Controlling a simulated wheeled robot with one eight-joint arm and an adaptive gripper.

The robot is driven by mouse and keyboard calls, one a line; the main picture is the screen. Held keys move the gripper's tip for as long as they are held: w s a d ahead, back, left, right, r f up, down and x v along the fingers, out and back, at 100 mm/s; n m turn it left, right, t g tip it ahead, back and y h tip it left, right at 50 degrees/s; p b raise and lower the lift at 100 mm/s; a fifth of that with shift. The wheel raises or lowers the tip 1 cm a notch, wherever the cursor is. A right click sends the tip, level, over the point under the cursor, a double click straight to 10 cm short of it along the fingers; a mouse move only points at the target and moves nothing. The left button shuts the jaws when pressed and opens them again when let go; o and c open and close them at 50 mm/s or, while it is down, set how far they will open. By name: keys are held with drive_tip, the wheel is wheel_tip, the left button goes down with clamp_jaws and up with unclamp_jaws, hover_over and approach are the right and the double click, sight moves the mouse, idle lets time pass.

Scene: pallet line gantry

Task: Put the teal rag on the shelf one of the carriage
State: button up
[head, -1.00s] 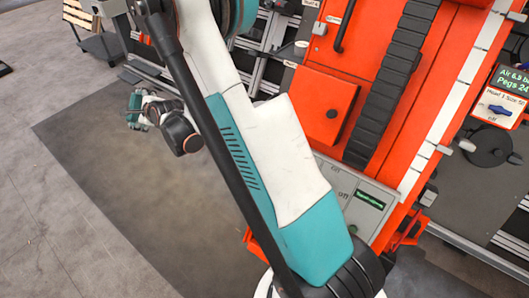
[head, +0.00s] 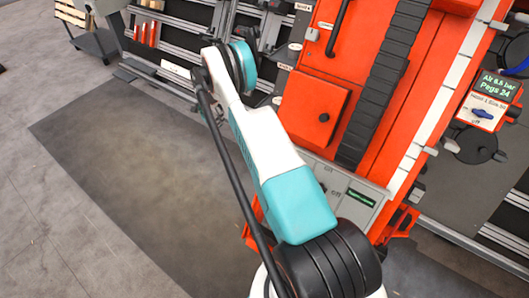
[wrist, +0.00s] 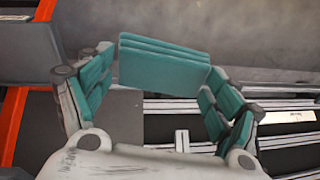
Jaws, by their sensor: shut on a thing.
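The teal rag (wrist: 162,65) is a folded, layered block in the wrist view. My gripper (wrist: 160,78) is shut on it, with teal-padded fingers at its left and right sides. In the head view the gripper and rag do not show; my arm reaches up and away beside the orange carriage (head: 300,105). Small white labels sit along the carriage's left edge, too small to read surely. I cannot tell which part is shelf one.
A control box with a green display (head: 362,198) is low on the carriage. A sign panel (head: 490,98) with a blue knob stands at right. Metal rails (wrist: 175,135) show below the gripper in the wrist view. Grey floor (head: 60,200) at left is clear.

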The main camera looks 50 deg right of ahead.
drive_tip(key=s+d+f+n+g+h, duration=0.1)
drive_tip(key=s+d+f, duration=0.3)
drive_tip(key=s+d, duration=0.2)
drive_tip(key=s+b, duration=0.1)
drive_tip(key=s, duration=0.5)
drive_tip(key=s+d+f+b, duration=0.1)
drive_tip(key=s+b, duration=0.1)
drive_tip(key=s, duration=0.4)
drive_tip(key=s+d+f+b, duration=0.1)
drive_tip(key=s, duration=0.5)
drive_tip(key=shift+s+f+b, duration=0.1)
drive_tip(key=shift+s+b, duration=0.15)
drive_tip(key=shift+b, duration=0.05)
drive_tip(key=b+x, duration=0.1)
drive_tip(key=x, duration=0.1)
drive_tip(key=a+b+x, duration=0.1)
drive_tip(key=x, duration=0.1)
drive_tip(key=shift+s+f, duration=0.15)
drive_tip(key=shift+f, duration=0.1)
drive_tip(key=shift+s+f+b, duration=0.15)
drive_tip(key=shift+f+b, duration=0.1)
drive_tip(key=shift+b, duration=0.15)
drive_tip(key=shift+r, duration=0.1)
drive_tip(key=o, duration=0.9)
drive_tip(key=shift+c, duration=0.2)
